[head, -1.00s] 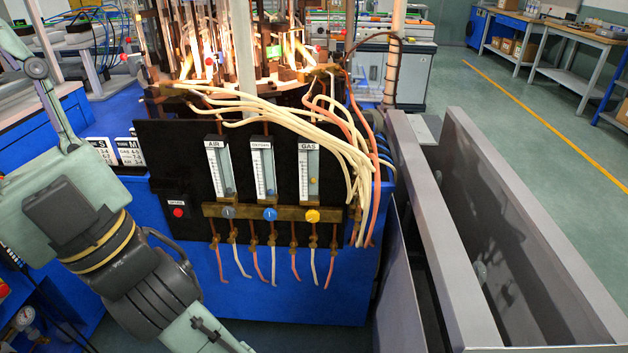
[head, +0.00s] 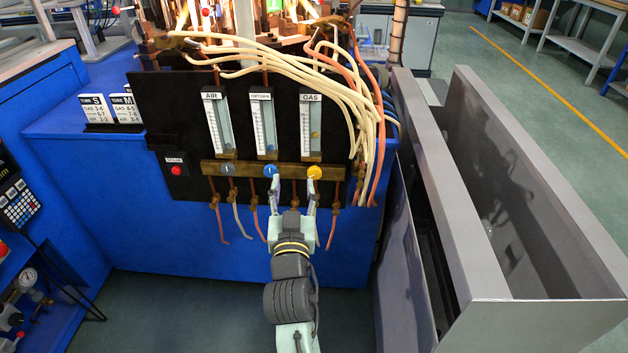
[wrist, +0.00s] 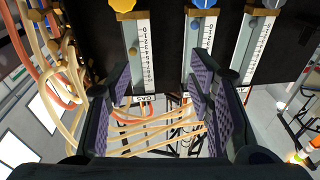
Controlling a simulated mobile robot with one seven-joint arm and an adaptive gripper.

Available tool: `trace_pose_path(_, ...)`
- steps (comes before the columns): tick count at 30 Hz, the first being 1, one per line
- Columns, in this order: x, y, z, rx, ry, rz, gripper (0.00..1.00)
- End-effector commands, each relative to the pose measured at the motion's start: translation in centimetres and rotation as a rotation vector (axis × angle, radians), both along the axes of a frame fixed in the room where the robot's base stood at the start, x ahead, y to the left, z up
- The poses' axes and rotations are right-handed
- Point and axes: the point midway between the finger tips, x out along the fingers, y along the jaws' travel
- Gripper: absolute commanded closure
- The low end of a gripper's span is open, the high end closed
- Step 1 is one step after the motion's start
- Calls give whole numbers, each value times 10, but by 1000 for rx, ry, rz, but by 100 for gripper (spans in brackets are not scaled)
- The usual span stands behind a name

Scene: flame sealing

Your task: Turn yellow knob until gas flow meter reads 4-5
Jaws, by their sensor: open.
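The yellow knob (head: 314,172) is on the brass bar below the gas flow meter (head: 311,127). In the wrist view, which is upside down, the yellow knob (wrist: 123,7) is at the top left edge. The gas meter (wrist: 142,55) has a small ball (wrist: 133,50) in its lower half; its exact reading is unclear. My gripper (head: 293,186) is open and empty, pointing at the panel. Its fingers appear just below the blue and yellow knobs, the right one overlapping the yellow knob's lower edge; contact cannot be told. The wrist view also shows the spread fingers (wrist: 162,66).
The blue knob (head: 270,170) and grey knob (head: 227,169) sit left of the yellow one. A red button (head: 176,170) is farther left. Pale and orange hoses (head: 350,100) hang at the right, with short tubes below the bar. Grey metal walls (head: 445,190) stand right.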

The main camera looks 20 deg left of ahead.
Motion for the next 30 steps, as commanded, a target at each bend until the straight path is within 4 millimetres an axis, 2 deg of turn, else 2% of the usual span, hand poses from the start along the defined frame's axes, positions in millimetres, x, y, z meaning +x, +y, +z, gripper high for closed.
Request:
trace_pose_path(1, 4, -14, -22, -29, 37, -35, 52)
trace_pose_path(3, 7, -28, -39, -55, 68, -69, 52)
trace_pose_path(6, 11, -36, -48, -70, 88, -91, 52)
trace_pose_path(11, 30, -31, -46, -70, 88, -92, 52)
trace_pose_path(21, 90, -12, -45, -68, 89, -89, 52)
trace_pose_path(25, 104, -8, -46, -69, 87, -90, 52)
trace_pose_path(30, 112, -6, -47, -69, 86, -89, 52)
